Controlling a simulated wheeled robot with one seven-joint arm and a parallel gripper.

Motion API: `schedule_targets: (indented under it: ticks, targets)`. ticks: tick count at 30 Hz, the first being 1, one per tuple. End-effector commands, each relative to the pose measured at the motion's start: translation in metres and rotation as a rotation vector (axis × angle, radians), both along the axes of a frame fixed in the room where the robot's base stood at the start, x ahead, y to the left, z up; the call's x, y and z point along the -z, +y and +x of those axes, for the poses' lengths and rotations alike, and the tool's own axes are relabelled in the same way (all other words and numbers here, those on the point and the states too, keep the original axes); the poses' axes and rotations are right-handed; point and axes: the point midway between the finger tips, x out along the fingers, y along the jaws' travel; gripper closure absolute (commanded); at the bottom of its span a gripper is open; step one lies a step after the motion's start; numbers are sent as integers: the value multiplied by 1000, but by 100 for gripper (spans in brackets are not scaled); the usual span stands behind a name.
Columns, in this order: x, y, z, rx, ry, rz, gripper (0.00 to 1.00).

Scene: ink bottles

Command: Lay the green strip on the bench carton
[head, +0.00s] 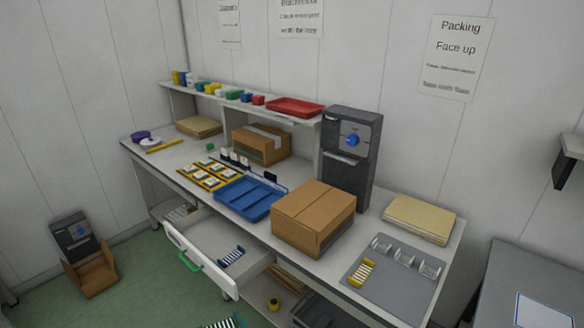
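A striped piece with a green edge (240,319) shows at the bottom edge, partly cut off. It may be the green strip; I cannot tell what it rests on. A closed brown carton (313,218) stands on the bench (170,160), right of the blue tray. A second brown carton (260,145) with a pale band stands further back under the raised shelf.
A blue tray (250,197) lies left of the near carton. A yellow strip (360,272) lies on a grey mat (390,285). The open drawer (217,238) holds a blue strip (231,256). A dark machine (350,155) stands behind the near carton.

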Motion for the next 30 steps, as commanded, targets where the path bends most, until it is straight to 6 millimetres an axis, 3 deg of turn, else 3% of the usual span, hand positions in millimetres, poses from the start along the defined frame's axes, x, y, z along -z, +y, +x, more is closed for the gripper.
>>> schedule_targets:
  ticks: [1,6,12,15,19,27,30]
  targets:
    - [11,-28,-3,60,5,-2,36]
    - [34,-114,-18,254,1,-6,36]
    - [48,-185,-41,415,-15,-12,36]
    - [51,-204,-49,459,-21,-15,36]
    - [63,-213,-55,481,-21,-16,36]
    - [140,-213,-71,483,-19,-17,36]
    - [159,-213,-77,481,-21,-16,36]
